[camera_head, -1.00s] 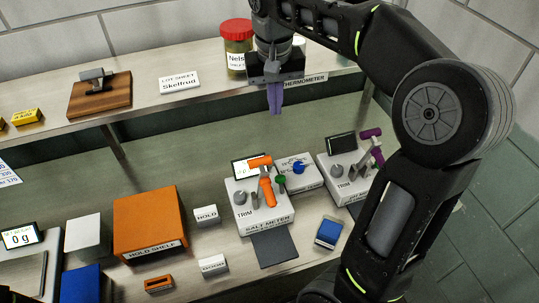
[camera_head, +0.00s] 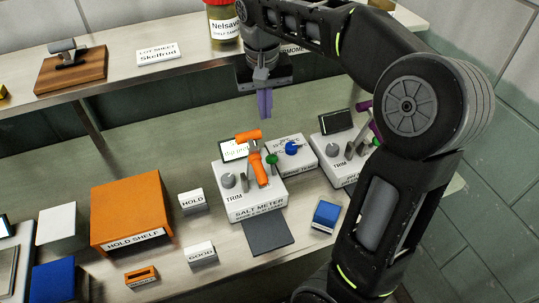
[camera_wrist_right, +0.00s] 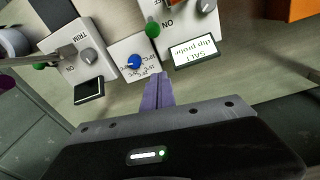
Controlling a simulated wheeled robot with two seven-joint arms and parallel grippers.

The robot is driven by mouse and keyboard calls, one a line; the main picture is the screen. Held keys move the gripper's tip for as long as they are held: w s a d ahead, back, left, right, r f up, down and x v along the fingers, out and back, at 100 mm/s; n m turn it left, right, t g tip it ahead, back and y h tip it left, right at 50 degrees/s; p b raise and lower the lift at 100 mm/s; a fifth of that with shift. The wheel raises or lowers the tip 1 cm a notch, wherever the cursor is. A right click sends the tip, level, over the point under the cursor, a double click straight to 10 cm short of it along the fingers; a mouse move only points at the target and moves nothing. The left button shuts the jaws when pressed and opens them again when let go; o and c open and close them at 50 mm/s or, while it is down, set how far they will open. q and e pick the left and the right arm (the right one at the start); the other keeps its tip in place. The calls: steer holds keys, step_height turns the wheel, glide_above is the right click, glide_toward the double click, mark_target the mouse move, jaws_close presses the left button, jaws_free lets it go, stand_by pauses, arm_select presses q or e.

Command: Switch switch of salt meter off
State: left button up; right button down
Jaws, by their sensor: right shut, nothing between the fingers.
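The salt meter (camera_head: 256,206) is a white box on the lower bench, with a grey TRIM knob, an orange probe (camera_head: 257,165) on top and a small display behind. Its switch has a green knob (camera_head: 272,159) at the right side. In the right wrist view the green knob (camera_wrist_right: 152,28) shows beside the word ON. My right gripper (camera_head: 265,115) is shut and empty, pointing down above and behind the meter. Its purple fingers also show in the wrist view (camera_wrist_right: 158,92), apart from the switch. My left gripper is not in view.
A white box with a blue knob (camera_head: 291,147) stands just right of the salt meter, and another TRIM meter (camera_head: 338,160) stands further right. The orange hold shelf (camera_head: 132,213) is at left. A shelf (camera_head: 120,84) runs behind.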

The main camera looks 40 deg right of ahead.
mark_target(273, 166)
steer(key=f, duration=0.9)
steer(key=shift+w+d+f+p, duration=0.1)
steer(key=shift+w+d+p, duration=0.05)
steer(key=shift+d+p, duration=0.2)
steer(key=shift+a+f, duration=0.1)
steer(key=shift+f, duration=0.2)
steer(key=s, duration=0.1)
steer(key=s+a+p, duration=0.1)
steer(key=s, duration=0.1)
steer(key=shift+s+a+r, duration=0.1)
steer(key=shift+a+r, duration=0.1)
steer(key=shift+r, duration=0.2)
steer(key=shift+s, duration=0.1)
